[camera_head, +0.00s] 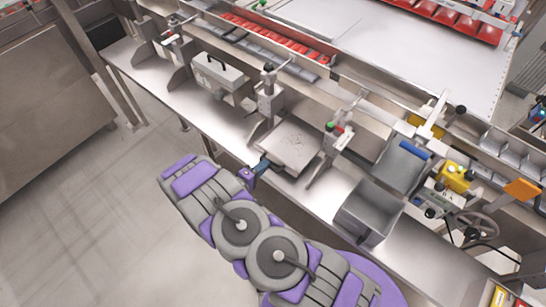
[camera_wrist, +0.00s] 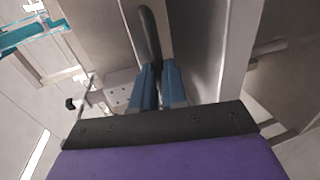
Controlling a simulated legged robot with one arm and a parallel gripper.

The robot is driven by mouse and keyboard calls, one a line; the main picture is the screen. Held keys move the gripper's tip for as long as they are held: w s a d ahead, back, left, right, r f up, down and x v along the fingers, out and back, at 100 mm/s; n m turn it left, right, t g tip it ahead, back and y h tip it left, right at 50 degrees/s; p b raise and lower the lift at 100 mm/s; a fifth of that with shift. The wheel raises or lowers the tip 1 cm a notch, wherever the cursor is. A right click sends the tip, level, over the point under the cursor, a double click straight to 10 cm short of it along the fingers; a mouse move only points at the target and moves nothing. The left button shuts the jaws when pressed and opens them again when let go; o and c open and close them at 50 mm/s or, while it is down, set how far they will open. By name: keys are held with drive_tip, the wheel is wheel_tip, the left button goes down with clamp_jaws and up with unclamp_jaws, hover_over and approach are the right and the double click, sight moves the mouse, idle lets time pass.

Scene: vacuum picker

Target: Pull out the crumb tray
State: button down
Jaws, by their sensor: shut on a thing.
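The crumb tray (camera_head: 292,147) is a flat light-grey tray with dark specks on it, lying on the steel bench between two upright fittings. My gripper (camera_head: 262,165) is at the tray's near left edge, with my arm reaching up to it from below. In the wrist view, the blue fingers of my gripper (camera_wrist: 160,75) are closed around a dark curved handle (camera_wrist: 149,38). The handle's lower end is hidden between the fingers. In the head view, my gripper covers the handle.
A grey open bin (camera_head: 368,212) stands on the bench right of the tray. A clamp-like fitting with a green knob (camera_head: 334,143) is close on the tray's right, another post (camera_head: 268,98) behind left. A grey box with a black handle (camera_head: 218,74) is farther left. Floor at left is clear.

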drive_tip(key=shift+s+a+f, duration=0.2)
drive_tip(key=shift+s+a, duration=0.65)
drive_tip(key=shift+s, duration=0.2)
drive_tip(key=c, duration=1.2)
unclamp_jaws()
drive_tip(key=shift+w+a, duration=0.1)
drive_tip(key=shift+a, duration=0.05)
drive_tip(key=shift+o, duration=0.2)
drive_tip(key=shift+r, duration=0.1)
drive_tip(key=shift+a, duration=0.1)
drive_tip(key=p+v, duration=0.2)
drive_tip(key=v, duration=1.5)
drive_tip(key=shift+a, duration=0.25)
